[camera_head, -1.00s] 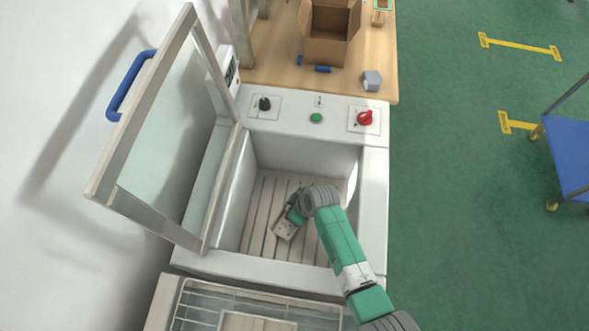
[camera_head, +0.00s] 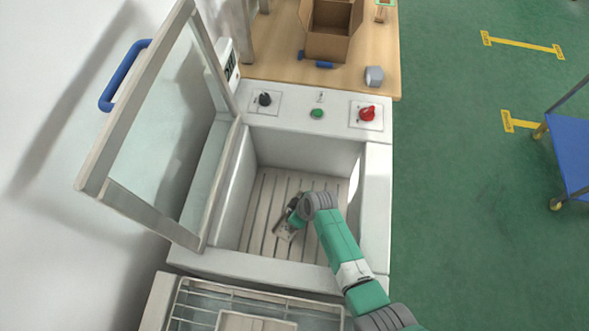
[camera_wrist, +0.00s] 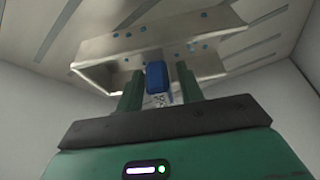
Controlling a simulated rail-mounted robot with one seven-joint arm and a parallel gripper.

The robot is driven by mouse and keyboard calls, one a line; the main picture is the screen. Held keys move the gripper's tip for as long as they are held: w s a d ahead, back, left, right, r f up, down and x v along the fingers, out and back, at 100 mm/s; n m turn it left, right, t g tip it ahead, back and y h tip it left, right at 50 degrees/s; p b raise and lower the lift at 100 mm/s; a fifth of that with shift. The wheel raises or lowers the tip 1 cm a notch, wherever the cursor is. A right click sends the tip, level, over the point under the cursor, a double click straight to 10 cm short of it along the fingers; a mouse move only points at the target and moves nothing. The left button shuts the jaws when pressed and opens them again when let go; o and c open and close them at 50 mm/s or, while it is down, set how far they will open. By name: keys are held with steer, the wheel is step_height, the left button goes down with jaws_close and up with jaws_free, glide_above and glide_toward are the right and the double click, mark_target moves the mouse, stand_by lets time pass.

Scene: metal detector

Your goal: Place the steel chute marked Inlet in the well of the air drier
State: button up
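The air drier (camera_head: 376,205) is a white cabinet with a slatted floor in its open well. A steel chute (camera_head: 284,231) lies low in the well, at or near the slats. Contact with the slats cannot be told. In the wrist view the chute (camera_wrist: 215,48) is a pale metal channel with small blue dots and a blue grip piece (camera_wrist: 156,76). My gripper (camera_head: 293,218) reaches down into the well. In the wrist view the green fingers of my gripper (camera_wrist: 158,88) stand apart, with gaps on both sides of the blue piece. No Inlet marking is legible.
The drier's glass lid (camera_head: 165,130) stands open at the left. A panel behind the well has a black knob (camera_head: 265,99), a green button (camera_head: 317,113) and a red switch (camera_head: 367,113). A cardboard box (camera_head: 328,45) stands on the wooden table behind. A wire basket (camera_head: 195,300) is in front.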

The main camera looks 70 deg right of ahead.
steer(key=shift+r+p, duration=0.3)
steer(key=shift+r, duration=0.1)
steer(key=p+v, duration=0.3)
steer(key=v, duration=0.9)
steer(key=shift+p, duration=0.4)
steer(key=shift+f, duration=0.15)
